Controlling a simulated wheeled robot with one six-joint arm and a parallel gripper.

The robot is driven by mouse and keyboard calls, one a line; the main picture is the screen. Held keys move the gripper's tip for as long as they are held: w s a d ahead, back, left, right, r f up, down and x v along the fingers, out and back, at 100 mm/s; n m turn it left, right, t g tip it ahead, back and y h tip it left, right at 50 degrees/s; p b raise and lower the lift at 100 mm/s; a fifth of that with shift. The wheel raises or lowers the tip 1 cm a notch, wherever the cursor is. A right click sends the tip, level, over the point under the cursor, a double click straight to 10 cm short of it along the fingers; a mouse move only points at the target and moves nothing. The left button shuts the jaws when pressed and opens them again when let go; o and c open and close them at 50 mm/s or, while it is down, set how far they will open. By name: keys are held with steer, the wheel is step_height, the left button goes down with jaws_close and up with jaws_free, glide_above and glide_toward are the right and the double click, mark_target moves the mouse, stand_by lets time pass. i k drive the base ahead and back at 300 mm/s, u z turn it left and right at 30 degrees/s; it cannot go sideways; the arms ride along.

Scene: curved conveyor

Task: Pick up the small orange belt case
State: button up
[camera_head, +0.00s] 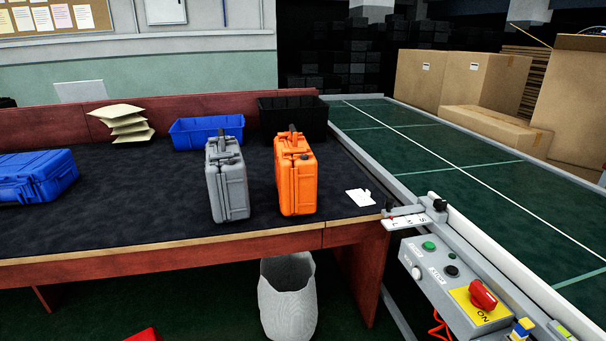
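My gripper is not in view.
A blue case (38,178) lies at the left. Behind are a blue bin (206,131), a black bin (292,119) and stacked envelopes (122,124). White paper (359,197) lies right of the orange case. A green conveyor (470,185) and control box (455,285) are at right.

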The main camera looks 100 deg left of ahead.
mark_target(295, 164)
steer(key=u, duration=3.5)
